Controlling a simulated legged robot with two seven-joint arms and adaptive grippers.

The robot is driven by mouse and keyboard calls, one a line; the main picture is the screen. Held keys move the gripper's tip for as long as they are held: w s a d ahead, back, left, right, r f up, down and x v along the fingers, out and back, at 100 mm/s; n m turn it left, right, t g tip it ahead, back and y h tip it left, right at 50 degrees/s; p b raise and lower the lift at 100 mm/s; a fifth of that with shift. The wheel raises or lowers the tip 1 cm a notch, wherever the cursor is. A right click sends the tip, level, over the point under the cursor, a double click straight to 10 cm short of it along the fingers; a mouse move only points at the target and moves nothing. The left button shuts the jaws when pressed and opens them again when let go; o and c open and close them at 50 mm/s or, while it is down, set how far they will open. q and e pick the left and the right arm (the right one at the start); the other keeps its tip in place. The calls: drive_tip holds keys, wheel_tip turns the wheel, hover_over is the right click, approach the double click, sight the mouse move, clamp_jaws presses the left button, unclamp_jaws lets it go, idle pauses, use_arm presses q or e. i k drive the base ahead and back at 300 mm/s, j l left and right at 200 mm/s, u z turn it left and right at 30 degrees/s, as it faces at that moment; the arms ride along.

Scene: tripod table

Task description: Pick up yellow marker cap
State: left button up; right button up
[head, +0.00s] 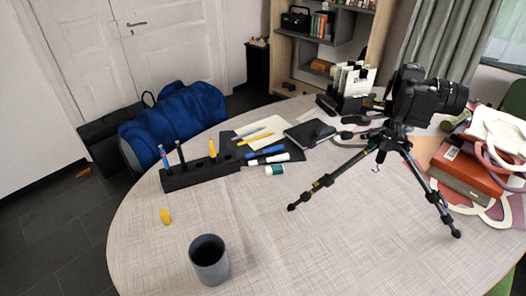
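The yellow marker cap (166,217) stands on the pale cloth-covered table (290,225), near its left edge. It lies left of and behind a dark grey cup (209,260), and in front of a black pen holder (202,173). Nothing touches the cap. Neither of my grippers shows in the head view.
The holder carries several pens. A camera on a tripod (385,145) stands at the right, near books (465,170). The front middle of the table is clear.

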sight(163, 215)
drive_tip(key=j+u, duration=0.1)
drive_tip(key=u, duration=0.3)
drive_tip(key=j+u, duration=0.1)
drive_tip(key=u, duration=0.75)
drive_tip(key=j+u, duration=0.15)
drive_tip(key=u, duration=0.25)
drive_tip(key=i+u, duration=0.1)
drive_tip(key=u, duration=0.3)
drive_tip(key=i+j+u, duration=0.1)
drive_tip(key=u, duration=0.2)
drive_tip(key=i+j+u, duration=0.1)
drive_tip(key=u, duration=0.2)
drive_tip(key=i+z, duration=0.85)
drive_tip(key=i, duration=0.15)
drive_tip(key=i+z, duration=0.3)
drive_tip(key=i, duration=0.15)
drive_tip(key=z, duration=0.4)
drive_tip(key=i+j+z, duration=0.1)
drive_tip(key=z, duration=0.35)
drive_tip(key=j+z, duration=0.1)
drive_tip(key=z, duration=0.3)
drive_tip(key=j+z, duration=0.1)
drive_tip(key=z, duration=0.3)
drive_tip(key=j+z, duration=0.1)
drive_tip(key=z, duration=0.35)
drive_tip(key=j+z, duration=0.1)
drive_tip(key=z, duration=0.3)
